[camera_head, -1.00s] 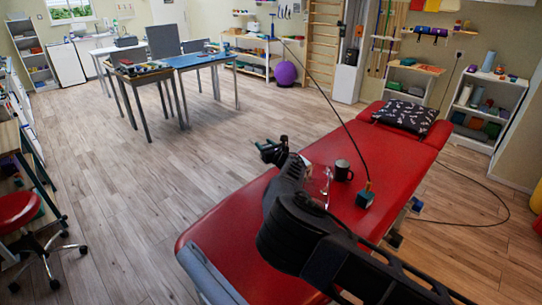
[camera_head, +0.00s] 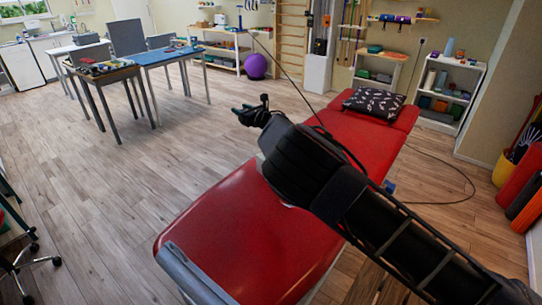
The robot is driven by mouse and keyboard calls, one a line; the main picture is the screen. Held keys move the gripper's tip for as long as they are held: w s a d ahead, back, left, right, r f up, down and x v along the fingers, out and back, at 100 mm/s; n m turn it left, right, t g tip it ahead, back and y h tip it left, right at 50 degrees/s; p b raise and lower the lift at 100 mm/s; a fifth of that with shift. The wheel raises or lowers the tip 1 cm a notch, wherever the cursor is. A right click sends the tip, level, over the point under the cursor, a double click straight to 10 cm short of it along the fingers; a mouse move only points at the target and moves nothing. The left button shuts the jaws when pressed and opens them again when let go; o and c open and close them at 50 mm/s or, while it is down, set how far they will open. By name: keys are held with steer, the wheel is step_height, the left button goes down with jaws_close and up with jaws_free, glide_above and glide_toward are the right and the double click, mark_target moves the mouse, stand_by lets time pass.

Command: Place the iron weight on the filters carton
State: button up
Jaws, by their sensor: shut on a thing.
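My gripper (camera_head: 252,113) is held out past the left side of the red treatment bench (camera_head: 225,225), over the floor in the picture. It is shut on a small dark thing that is too small and dark to make out; I cannot tell whether it is the iron weight. My black arm crosses the bench and hides the middle of its top. I cannot make out the filters carton in this view.
A black patterned cushion (camera_head: 374,103) lies at the bench's far end. A cord runs across the floor at right. Tables (camera_head: 122,75) with items stand at back left, shelves along the far wall. The wooden floor (camera_head: 110,200) left of the bench is clear.

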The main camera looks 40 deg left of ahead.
steer(key=w+d+r+n+g+h, duration=0.1)
steer(key=w+d+r+n+g, duration=0.3)
steer(key=w+d+n+g, duration=0.45)
steer(key=shift+w+a+f+m+g, duration=0.2)
steer(key=shift+w+f+m, duration=0.25)
steer(key=shift+f, duration=3.8)
steer(key=shift+w+a+f+m+g, duration=0.1)
steer(key=shift+w+a+f+m, duration=0.3)
steer(key=shift+f, duration=3.85)
steer(key=shift+w+a+f+m+g, duration=0.15)
steer(key=shift+w+f+m, duration=0.35)
steer(key=shift+f, duration=3.75)
steer(key=o, duration=1.3)
steer(key=shift+f, duration=0.15)
steer(key=shift+o, duration=0.2)
